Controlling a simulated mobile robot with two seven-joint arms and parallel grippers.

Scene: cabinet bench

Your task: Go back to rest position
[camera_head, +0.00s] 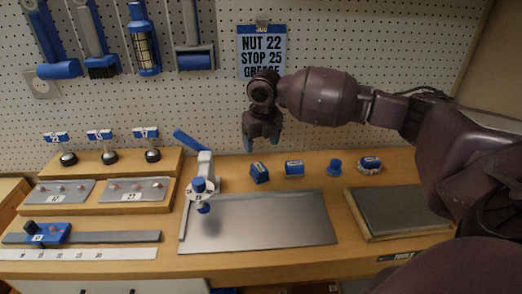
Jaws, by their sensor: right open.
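My right gripper (262,142) hangs above the back of the bench (350,253), in front of the pegboard and just below the sign. It points down, its fingertips are apart, and nothing shows between them. My right arm reaches in from the right edge of the view, raised over the right side of the bench. My left gripper and left arm are not in view.
A blue-handled lever device (203,185) stands on a metal plate (275,222). Several small blue items, including a blue block (259,173), line the back. A grey slab (398,209) lies right. A slide gauge (110,237) lies left. Tools hang on the pegboard (350,60).

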